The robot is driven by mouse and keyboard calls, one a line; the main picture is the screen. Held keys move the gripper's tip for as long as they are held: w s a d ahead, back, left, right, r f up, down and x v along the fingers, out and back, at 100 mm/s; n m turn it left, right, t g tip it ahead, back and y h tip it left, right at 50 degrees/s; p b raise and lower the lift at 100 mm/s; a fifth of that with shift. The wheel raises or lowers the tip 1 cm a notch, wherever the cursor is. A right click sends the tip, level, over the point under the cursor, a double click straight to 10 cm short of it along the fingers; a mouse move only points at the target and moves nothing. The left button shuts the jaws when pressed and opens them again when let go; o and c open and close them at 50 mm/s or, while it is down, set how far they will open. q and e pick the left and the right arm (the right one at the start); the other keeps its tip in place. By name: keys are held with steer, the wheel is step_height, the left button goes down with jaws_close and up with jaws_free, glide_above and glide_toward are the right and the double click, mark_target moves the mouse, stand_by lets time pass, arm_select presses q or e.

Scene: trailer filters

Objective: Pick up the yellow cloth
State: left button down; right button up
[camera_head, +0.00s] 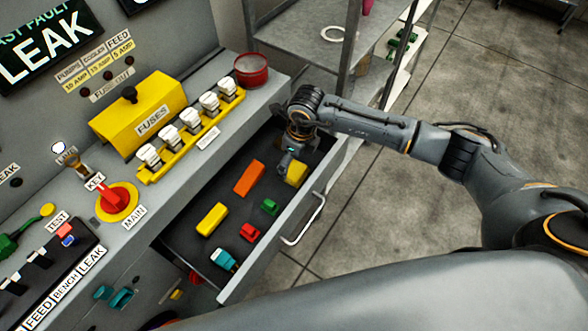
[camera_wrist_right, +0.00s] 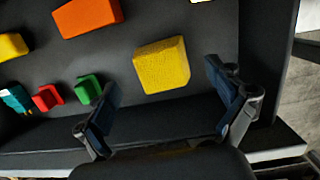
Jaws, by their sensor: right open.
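The yellow cloth (camera_head: 296,173) looks like a thick, textured folded block. It lies on the dark floor of the open drawer (camera_head: 182,243), near the drawer's right end. In the wrist view the cloth (camera_wrist_right: 162,65) lies flat ahead of my right gripper, between the lines of its two fingers. My right gripper (camera_head: 287,161) is over the drawer beside the cloth and partly hides it in the head view. In the wrist view its fingers (camera_wrist_right: 161,82) are spread apart with nothing between them. My left gripper is out of view.
The drawer also holds an orange block (camera_head: 249,178), a smooth yellow block (camera_head: 212,219), a green piece (camera_head: 269,207), a red piece (camera_head: 250,232) and a teal piece (camera_head: 223,259). The drawer front has a handle (camera_head: 305,220). A metal shelf post (camera_head: 349,45) stands behind my arm.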

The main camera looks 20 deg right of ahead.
mark_target(294, 168)
step_height(294, 168, down, 4)
steer(key=shift+d+f+p, duration=0.15)
steer(key=shift+f+p, duration=0.1)
steer(key=shift+p, duration=0.15)
steer(key=shift+c, duration=0.3)
steer(key=c, duration=1.2)
step_height(294, 168, up, 10)
steer(key=shift+r+b, duration=0.1)
steer(key=shift+b, duration=0.6)
